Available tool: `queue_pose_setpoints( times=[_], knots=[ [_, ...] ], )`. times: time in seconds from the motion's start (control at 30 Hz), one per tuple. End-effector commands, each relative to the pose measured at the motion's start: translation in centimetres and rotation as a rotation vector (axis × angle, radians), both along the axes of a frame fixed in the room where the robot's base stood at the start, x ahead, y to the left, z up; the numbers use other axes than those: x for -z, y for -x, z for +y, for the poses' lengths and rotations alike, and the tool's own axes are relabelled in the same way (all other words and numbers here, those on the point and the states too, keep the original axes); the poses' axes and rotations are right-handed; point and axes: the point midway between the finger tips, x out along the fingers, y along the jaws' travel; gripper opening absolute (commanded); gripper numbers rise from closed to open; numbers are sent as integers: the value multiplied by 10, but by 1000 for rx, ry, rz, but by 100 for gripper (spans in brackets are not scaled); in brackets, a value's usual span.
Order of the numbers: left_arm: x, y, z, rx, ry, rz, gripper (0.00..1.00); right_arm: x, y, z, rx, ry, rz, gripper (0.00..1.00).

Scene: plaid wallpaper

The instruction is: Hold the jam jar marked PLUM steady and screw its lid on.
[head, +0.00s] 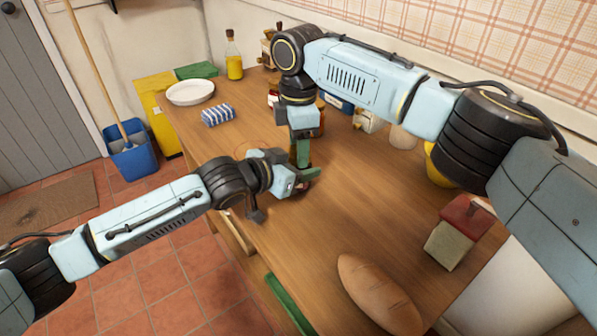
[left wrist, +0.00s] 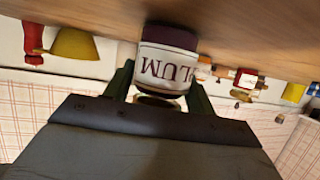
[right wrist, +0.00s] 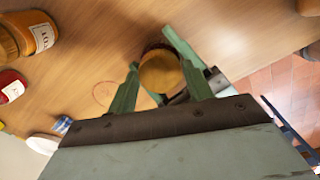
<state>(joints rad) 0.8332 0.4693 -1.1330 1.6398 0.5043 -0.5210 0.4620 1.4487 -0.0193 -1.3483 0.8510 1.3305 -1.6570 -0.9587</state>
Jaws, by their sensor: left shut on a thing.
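The jam jar (left wrist: 165,62) shows its white PLUM label in the left wrist view, which is upside down; its dark base is by the wooden table. My left gripper (head: 298,184) is shut on the jar, with a green finger on each side. In the right wrist view a round golden lid (right wrist: 160,72) lies at the jar's top. My right gripper (right wrist: 152,50) has its green fingers on either side of the lid. Whether they press on it is unclear. In the head view my right gripper (head: 303,158) comes down from above, and the two grippers mostly hide the jar.
A striped cloth (head: 217,115) and a white dish (head: 190,93) are at the far left. Several jars stand behind my right gripper.

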Motion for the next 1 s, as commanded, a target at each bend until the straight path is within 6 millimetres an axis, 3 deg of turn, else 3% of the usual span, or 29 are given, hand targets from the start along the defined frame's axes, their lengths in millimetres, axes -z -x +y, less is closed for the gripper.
queue_pose_setpoints(
  times=[0.03,0.23,0.37,0.6,0.9,0.93,1.0],
  knots=[
    [0,0,0,0,0,0,0,0,0,0,0,0,0,44],
    [0,0,0,0,0,0,0,0,0,0,0,0,0,19],
    [0,0,0,0,0,0,0,0,0,0,39,0,1,19],
    [0,0,0,-1,0,0,0,0,0,0,273,0,1,19],
    [0,0,0,-1,-1,0,0,0,0,-1,296,1,1,19],
    [0,0,0,-1,-1,0,0,0,0,-1,296,1,1,49],
    [0,0,0,-1,0,0,0,0,0,-1,296,1,1,58]
  ],
)
